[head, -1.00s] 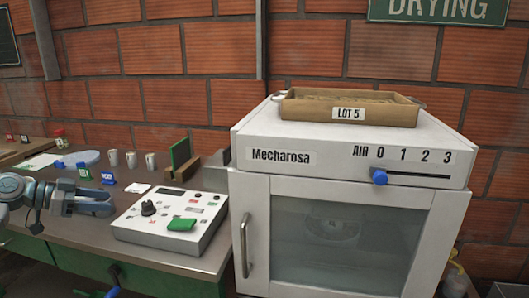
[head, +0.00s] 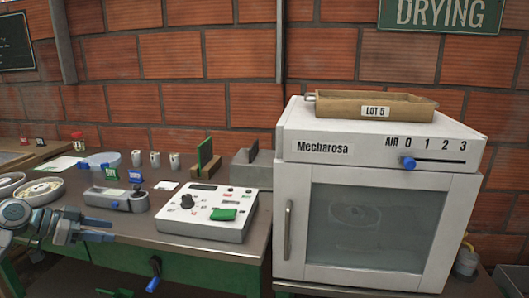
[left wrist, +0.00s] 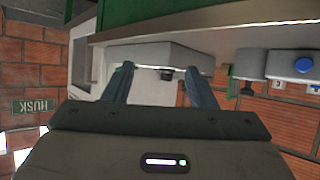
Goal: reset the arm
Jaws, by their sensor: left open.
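My left gripper (head: 100,228) is at the left in the head view, at the front edge of the steel bench (head: 135,225). It holds nothing that I can see. In the left wrist view my left gripper (left wrist: 166,68) shows two fingers spread apart with an empty gap between them. That view is turned over, and part of the bench and a white machine lie beyond the fingers. My right gripper is not in view.
A white Mechanosa-type drying cabinet labelled Mecharosa (head: 370,230) stands at the right, with a LOT 5 tray (head: 330,108) on top. A control box (head: 208,212), a small grey device (head: 117,199), cups (head: 155,159) and dishes (head: 38,190) stand on the bench.

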